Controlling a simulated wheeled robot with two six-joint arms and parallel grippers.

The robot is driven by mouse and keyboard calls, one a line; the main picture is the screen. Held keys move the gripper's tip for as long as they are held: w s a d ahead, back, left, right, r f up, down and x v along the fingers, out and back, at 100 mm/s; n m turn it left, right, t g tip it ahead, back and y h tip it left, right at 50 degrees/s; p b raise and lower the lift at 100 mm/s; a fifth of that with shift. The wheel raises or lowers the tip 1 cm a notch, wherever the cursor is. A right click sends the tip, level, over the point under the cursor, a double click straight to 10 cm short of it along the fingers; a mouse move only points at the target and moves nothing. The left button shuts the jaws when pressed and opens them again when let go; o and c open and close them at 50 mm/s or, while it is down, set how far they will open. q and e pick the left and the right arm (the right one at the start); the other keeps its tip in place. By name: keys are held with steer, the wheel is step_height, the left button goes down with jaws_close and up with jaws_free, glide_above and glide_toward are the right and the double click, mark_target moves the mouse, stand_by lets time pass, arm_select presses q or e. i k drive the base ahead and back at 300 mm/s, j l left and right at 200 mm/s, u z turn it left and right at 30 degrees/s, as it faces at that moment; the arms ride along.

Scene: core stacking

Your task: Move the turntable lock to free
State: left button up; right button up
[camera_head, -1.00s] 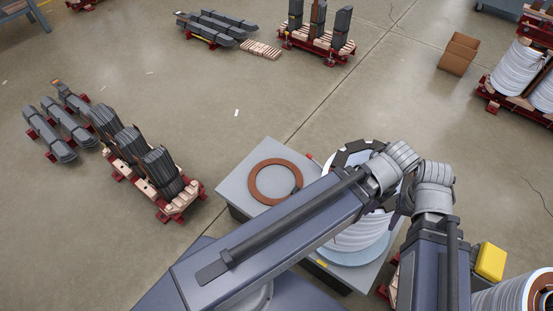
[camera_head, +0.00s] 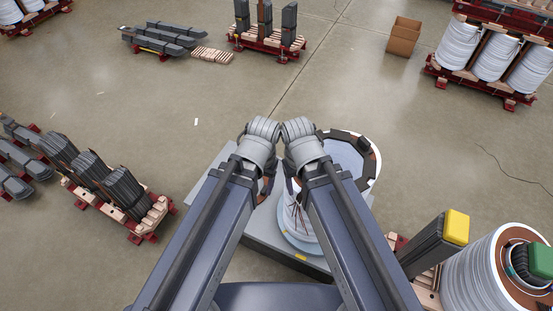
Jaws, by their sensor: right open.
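The grey turntable base (camera_head: 262,255) stands in front of me, partly covered by my two arms. A pale blue disc (camera_head: 297,244) on it carries a white wound coil (camera_head: 299,222) with a dark angular frame (camera_head: 362,145) at its top. No turntable lock can be made out; it may be hidden behind my arms. My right gripper (camera_head: 292,183) is open, pointing down beside the coil's left side. My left gripper (camera_head: 267,188) hangs near the brown ring on the base, its jaws mostly hidden by its wrist. I cannot tell whether it touches anything.
A yellow-topped dark block (camera_head: 437,243) and a large white coil (camera_head: 474,270) stand at the right. A pallet of dark cores (camera_head: 112,190) is at the left. Farther back are dark cores on a red stand (camera_head: 265,40) and a cardboard box (camera_head: 404,36). The middle floor is clear.

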mark_target(262, 234)
steer(key=j+z, duration=0.1)
steer(key=z, duration=0.5)
steer(key=j+z, duration=0.75)
steer(key=j, duration=0.25)
steer(key=k+j, duration=0.1)
steer(key=j, duration=0.3)
steer(key=k+j+z, duration=0.1)
steer(key=j, duration=0.35)
steer(key=k+j, duration=0.1)
steer(key=j, duration=0.3)
steer(key=k+j+z, duration=0.15)
steer(key=j, duration=0.25)
steer(key=i, duration=0.05)
